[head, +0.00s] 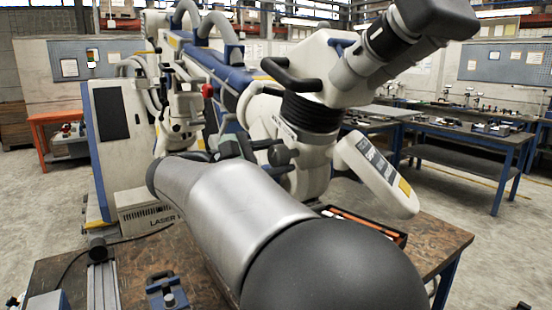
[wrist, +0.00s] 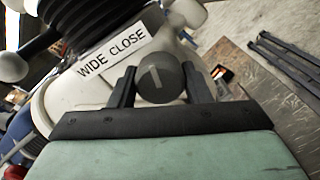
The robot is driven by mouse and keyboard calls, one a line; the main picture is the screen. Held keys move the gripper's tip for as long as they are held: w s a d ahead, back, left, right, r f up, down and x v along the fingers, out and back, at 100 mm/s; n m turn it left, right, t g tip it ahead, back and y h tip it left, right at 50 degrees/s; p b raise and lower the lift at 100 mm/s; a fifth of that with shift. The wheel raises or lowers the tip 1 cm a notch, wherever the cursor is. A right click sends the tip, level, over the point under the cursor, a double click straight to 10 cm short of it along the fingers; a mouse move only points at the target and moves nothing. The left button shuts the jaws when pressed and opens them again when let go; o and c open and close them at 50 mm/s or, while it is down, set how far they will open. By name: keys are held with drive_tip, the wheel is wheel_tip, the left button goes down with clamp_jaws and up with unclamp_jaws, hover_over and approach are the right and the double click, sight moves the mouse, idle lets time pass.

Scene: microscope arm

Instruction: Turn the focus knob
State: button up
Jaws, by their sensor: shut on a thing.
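In the head view the microscope arm (head: 310,125) stands beyond my own arm. A dark knob (head: 283,155) shows on its near side, close to my gripper's green body (head: 233,146), which my arm partly hides.
A brown worktable (head: 130,270) with a blue clamp (head: 166,290) lies below. An orange-edged tray (head: 365,226) sits at its right. Black bellows (wrist: 80,22) and a pale round knob (wrist: 12,67) are left of the label in the wrist view.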

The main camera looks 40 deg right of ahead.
drive_tip(key=o, duration=1)
drive_tip(key=shift+a, duration=0.15)
drive_tip(key=shift+w+a+p, duration=0.15)
drive_tip(key=shift+w+a, duration=0.2)
drive_tip(key=shift+a, duration=2.5)
drive_tip(key=shift+w+a+p, duration=0.1)
drive_tip(key=shift+w+a, duration=0.25)
drive_tip(key=shift+a, duration=2.5)
drive_tip(key=shift+w+a+p, duration=0.15)
drive_tip(key=shift+w+a, duration=0.2)
drive_tip(key=shift+a, duration=2.5)
